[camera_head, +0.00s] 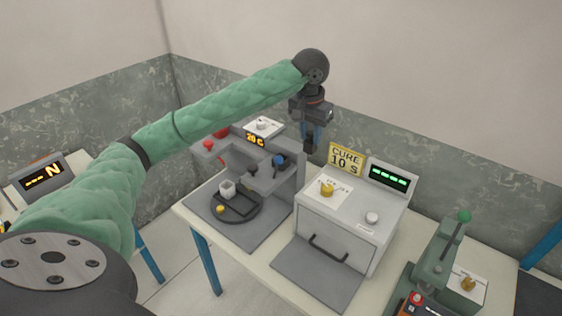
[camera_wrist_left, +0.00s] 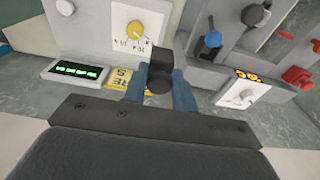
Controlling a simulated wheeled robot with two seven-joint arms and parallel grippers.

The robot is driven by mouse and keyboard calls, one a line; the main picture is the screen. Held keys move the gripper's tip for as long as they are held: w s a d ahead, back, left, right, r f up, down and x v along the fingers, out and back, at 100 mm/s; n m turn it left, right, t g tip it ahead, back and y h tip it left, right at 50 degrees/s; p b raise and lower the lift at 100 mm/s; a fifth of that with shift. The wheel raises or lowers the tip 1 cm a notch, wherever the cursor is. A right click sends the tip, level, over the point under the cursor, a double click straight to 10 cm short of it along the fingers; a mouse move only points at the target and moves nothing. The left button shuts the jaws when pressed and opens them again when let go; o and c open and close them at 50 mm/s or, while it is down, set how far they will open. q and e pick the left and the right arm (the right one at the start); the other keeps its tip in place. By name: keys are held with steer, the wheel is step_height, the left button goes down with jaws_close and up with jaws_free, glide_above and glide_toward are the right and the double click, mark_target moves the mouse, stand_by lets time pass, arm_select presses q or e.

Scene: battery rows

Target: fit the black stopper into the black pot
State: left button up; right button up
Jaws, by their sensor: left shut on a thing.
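My left gripper (camera_head: 311,138) hangs in the air above the table's back edge, between the grey press machine and the oven-like box. Its blue fingers are shut on a small black piece, which looks like the black stopper (camera_wrist_left: 160,76). In the wrist view the piece sits between the two fingertips. It is held clear of the surfaces around it. I cannot pick out a black pot for certain in either view. My right gripper is not in view.
The grey press machine (camera_head: 245,150) has a dark round plate (camera_head: 244,212) with a pale cup (camera_head: 227,188). The grey box (camera_head: 345,228) has a handled door, a yellow "CURE 10 S" sign (camera_head: 346,159) and a green display (camera_head: 389,176). A green lever device (camera_head: 440,262) stands right.

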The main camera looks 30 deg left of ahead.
arm_select(q)
steer(key=shift+a, duration=0.5)
steer(key=a+f+p, duration=0.2)
steer(key=a+f, duration=0.1)
steer(key=w+a+f+p, duration=0.1)
steer(key=a+f+p, duration=0.2)
steer(key=a, duration=0.1)
steer(key=w+a+f+p, duration=0.1)
steer(key=a+f+p, duration=0.2)
steer(key=f, duration=0.1)
steer(key=shift+a+f, duration=0.1)
steer(key=shift+a, duration=0.1)
steer(key=shift+w+f, duration=0.1)
steer(key=shift+f, duration=0.25)
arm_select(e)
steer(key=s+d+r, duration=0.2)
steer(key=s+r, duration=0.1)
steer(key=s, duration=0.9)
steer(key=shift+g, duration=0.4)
arm_select(q)
steer(key=shift+f, duration=0.6)
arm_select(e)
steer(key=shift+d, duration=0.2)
